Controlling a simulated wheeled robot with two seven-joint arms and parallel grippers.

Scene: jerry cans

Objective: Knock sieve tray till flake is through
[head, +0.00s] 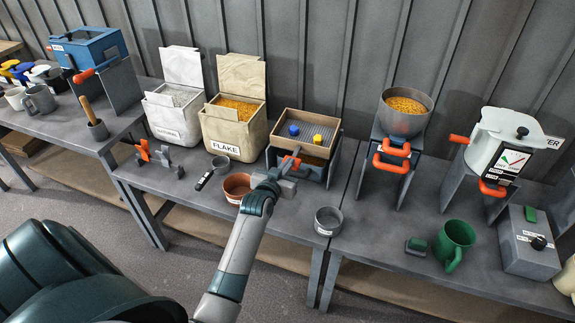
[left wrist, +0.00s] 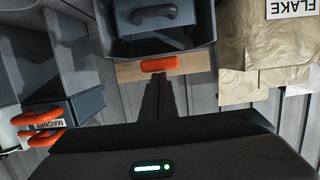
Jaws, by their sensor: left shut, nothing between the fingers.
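The sieve tray (head: 282,120) is a wooden frame with a grey mesh floor, on a dark stand at the middle of the bench. A blue ball (head: 294,130) and a yellow ball (head: 318,139) lie on its mesh; I can make out no flake there. A yellowish patch shows under the tray's front. An orange piece is on the tray's wooden side in the left wrist view (left wrist: 160,64). My left gripper (head: 289,170) is shut and empty at the tray's near-left front. Its fingertips (left wrist: 157,80) point at the orange piece; I cannot tell whether they touch. My right gripper is out of view.
The FLAKE bin (head: 228,133) stands left of the tray, beside another bin (head: 172,122). A copper-coloured bowl (head: 237,184) and a scoop (head: 205,179) are near my left gripper. A grey cup (head: 327,221) stands to its right. A hopper (head: 404,118) stands further right.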

